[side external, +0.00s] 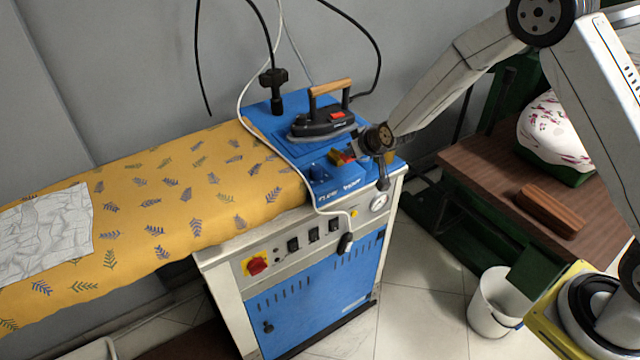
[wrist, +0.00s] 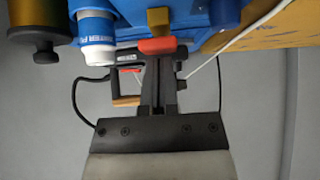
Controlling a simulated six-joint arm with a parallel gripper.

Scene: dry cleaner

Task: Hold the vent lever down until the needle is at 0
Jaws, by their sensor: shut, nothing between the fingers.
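The red lever (wrist: 157,45), apparently the vent lever, sits at the tips of my gripper in the wrist view, with a yellow part beyond it. In the side view its red and yellow parts (side external: 342,157) show on the blue machine top, just left of my wrist. My gripper (wrist: 158,58) is shut and empty, its dark fingertips at or against the lever; I cannot tell whether they press on it. The round white gauge (side external: 378,203) is on the machine's front at the right; its needle is too small to read.
An iron (side external: 325,122) with a wooden handle rests behind the lever, its cable rising behind it. A white and blue cylinder (wrist: 97,35) stands close beside my fingers. The patterned ironing board (side external: 150,205) extends left. A bucket (side external: 497,302) stands on the floor.

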